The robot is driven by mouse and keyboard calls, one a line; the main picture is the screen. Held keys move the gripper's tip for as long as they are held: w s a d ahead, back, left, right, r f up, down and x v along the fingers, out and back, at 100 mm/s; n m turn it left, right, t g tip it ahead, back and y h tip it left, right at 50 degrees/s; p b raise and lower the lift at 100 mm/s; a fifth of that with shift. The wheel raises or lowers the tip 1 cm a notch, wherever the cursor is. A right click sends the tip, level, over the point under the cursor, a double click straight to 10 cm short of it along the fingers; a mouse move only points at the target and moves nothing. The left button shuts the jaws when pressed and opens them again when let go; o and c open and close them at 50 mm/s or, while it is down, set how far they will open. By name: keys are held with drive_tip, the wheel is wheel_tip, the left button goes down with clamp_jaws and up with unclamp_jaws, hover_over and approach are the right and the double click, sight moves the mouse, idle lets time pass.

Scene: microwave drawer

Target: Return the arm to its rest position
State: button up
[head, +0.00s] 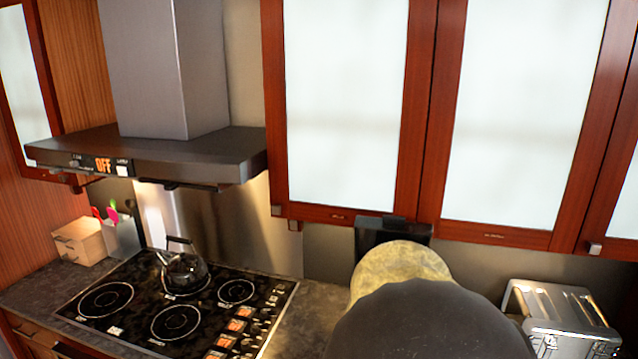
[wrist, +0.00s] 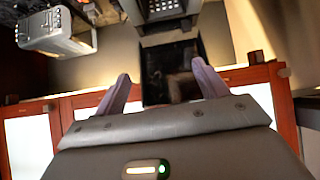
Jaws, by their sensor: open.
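My gripper (wrist: 163,84) shows in the wrist view with its two purple-grey fingers spread wide apart. It is open, and no held object shows between the fingers. A dark panel (wrist: 155,92) lies beyond the gap between them. In the head view a large dark rounded shape, which looks like part of my arm, fills the bottom right of centre. My fingers cannot be made out in that view. The arm is raised in front of the counter, below the wall cabinets (head: 345,100).
A silver toaster (head: 562,315) stands at the right and also shows in the wrist view (wrist: 58,32). A stove (head: 135,318) with a kettle (head: 184,270) is at the left, under a range hood (head: 150,150).

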drive_tip(key=s+f+n+g+y+b, duration=0.1)
drive_tip(key=s+f+g+b, duration=0.2)
drive_tip(key=s+f+b, duration=0.3)
drive_tip(key=s+a+f+n+g+y+b, duration=0.1)
drive_tip(key=s+f+b, duration=0.5)
drive_tip(key=s+f, duration=0.7)
wheel_tip(320, 180, down, 7)
drive_tip(key=n+g, duration=0.1)
drive_tip(key=g, duration=0.1)
drive_tip(key=shift+s+f+g+y, duration=0.15)
drive_tip(key=shift+s+g+y, duration=0.15)
drive_tip(key=shift+g+y, duration=0.1)
